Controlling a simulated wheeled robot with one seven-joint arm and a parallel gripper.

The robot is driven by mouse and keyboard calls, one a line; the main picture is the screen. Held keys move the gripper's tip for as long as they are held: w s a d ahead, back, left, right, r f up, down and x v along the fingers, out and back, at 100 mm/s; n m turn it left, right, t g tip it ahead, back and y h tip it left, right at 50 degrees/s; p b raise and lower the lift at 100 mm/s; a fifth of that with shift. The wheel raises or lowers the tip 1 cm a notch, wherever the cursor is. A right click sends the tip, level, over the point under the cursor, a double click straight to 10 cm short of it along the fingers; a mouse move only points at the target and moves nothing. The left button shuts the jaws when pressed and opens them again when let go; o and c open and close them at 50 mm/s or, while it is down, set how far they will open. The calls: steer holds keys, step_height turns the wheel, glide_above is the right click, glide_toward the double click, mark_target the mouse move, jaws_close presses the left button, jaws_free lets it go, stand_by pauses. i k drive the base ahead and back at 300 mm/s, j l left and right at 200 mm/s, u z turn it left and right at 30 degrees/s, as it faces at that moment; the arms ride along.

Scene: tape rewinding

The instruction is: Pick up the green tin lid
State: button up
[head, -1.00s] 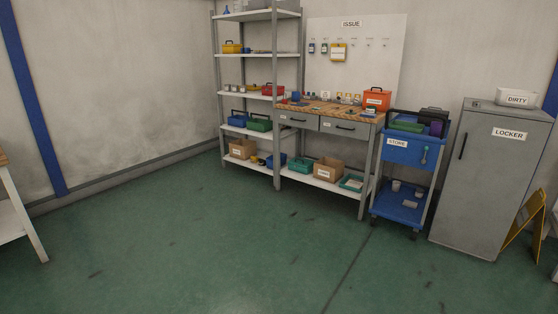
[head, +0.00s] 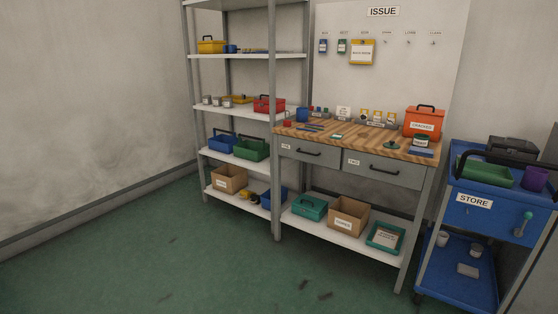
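A small round dark-green piece (head: 391,145) lies flat on the wooden bench top, right of the middle. It looks like the green tin lid, but it is too small to be sure. A small labelled tin (head: 421,141) stands to its right, in front of the orange toolbox. My gripper is not in view.
The workbench (head: 350,143) has two closed drawers and a lower shelf with bins. An orange toolbox (head: 424,122) stands at its back right. A blue cart (head: 490,210) stands to the right, a shelf rack (head: 230,154) to the left.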

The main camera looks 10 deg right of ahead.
mark_target(392, 144)
steer(key=i, duration=2.5)
steer(key=i+z, duration=0.15)
steer(key=i, duration=0.35)
steer(key=i+j+z, duration=0.15)
steer(key=i, duration=0.3)
